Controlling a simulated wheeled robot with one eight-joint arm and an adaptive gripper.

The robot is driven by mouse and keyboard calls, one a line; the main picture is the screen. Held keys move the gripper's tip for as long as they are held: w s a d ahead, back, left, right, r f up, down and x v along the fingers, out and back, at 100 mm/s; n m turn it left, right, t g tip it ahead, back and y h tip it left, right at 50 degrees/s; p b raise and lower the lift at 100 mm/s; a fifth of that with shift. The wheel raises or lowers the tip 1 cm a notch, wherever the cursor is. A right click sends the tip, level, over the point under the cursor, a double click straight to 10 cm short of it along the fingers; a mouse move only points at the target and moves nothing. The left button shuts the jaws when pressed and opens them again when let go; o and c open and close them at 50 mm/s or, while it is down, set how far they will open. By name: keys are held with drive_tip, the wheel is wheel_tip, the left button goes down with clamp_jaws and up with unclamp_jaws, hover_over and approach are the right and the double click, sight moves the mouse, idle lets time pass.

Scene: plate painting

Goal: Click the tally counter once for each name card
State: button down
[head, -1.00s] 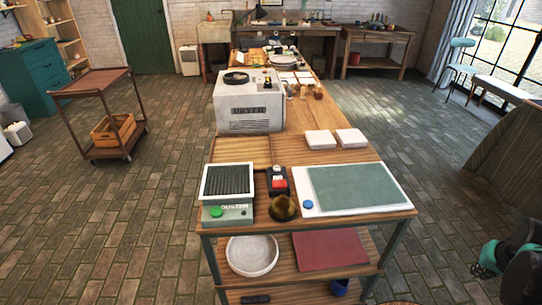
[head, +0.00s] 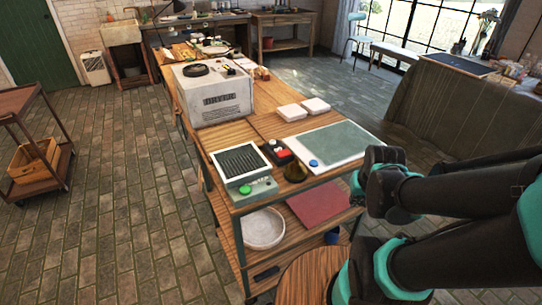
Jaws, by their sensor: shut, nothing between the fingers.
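I cannot make out a tally counter for certain. A small black box with a red and white face (head: 278,152) stands near the front of the long wooden table, but I cannot tell what it is. No name card can be clearly told; pale flat pieces (head: 215,50) lie at the table's far end, too small to read. My arm reaches in from the right, with black links and teal joints, beside the table's near right corner. My gripper's fingers do not show in the head view.
The table (head: 260,124) carries a white machine (head: 222,104), two white blocks (head: 292,112), a green-buttoned device (head: 262,187), a dark rounded object (head: 296,172) and a white board with a green mat (head: 333,145). A round wooden top (head: 305,275) stands close in front.

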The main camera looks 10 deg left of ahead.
wheel_tip(320, 180, up, 14)
drive_tip(key=t+h, duration=0.2)
drive_tip(key=h, duration=0.4)
hover_over(282, 153)
drive_tip(key=shift+a+r, duration=0.1)
drive_tip(key=shift+r, duration=0.1)
drive_tip(key=shift+f, duration=0.1)
drive_tip(key=shift+f, duration=4.35)
drive_tip(key=shift+f, duration=0.1)
drive_tip(key=shift+f, duration=0.3)
